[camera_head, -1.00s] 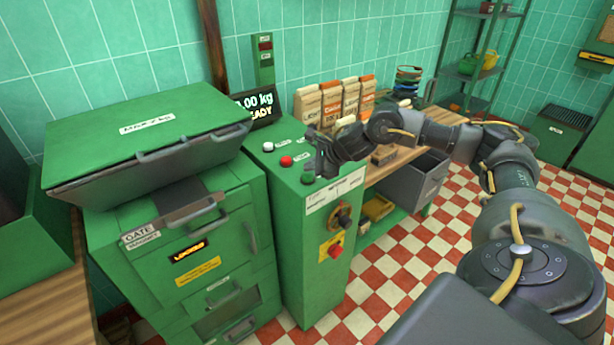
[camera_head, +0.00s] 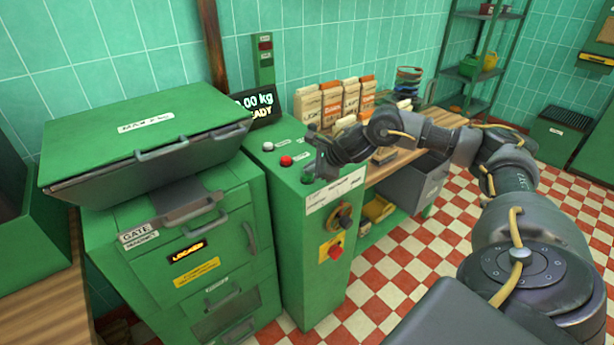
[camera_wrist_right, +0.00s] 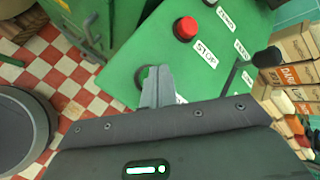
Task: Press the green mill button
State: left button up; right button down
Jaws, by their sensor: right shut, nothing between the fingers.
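The green mill button (camera_head: 307,178) is on the sloping top of the green control cabinet (camera_head: 291,215), below the red stop button (camera_head: 286,161) and a white button (camera_head: 268,146). My right gripper (camera_head: 313,172) is shut and empty, with its fingertips close over the green button. In the right wrist view the gripper (camera_wrist_right: 158,72) hides much of the button, whose dark round edge (camera_wrist_right: 141,76) shows at the left of the fingers. I cannot tell whether the fingertips touch it. My left gripper is not in view.
The green mill (camera_head: 180,245) with its lid stands left of the cabinet. A display (camera_head: 258,106) stands behind the buttons. A rotary knob (camera_head: 344,216) and a red button on yellow (camera_head: 335,251) are on the cabinet front. Paper bags (camera_head: 331,100) stand on the bench.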

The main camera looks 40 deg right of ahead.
aim_at(311, 176)
jog(key=shift+f+b, duration=0.4)
jog(key=shift+f, duration=0.05)
dwell(0.3)
jog(key=shift+r, duration=0.1)
jog(key=shift+r+p, duration=0.6)
jog(key=shift+r, duration=0.25)
jog(key=shift+r+p, duration=1.8)
jog(key=shift+r, duration=0.75)
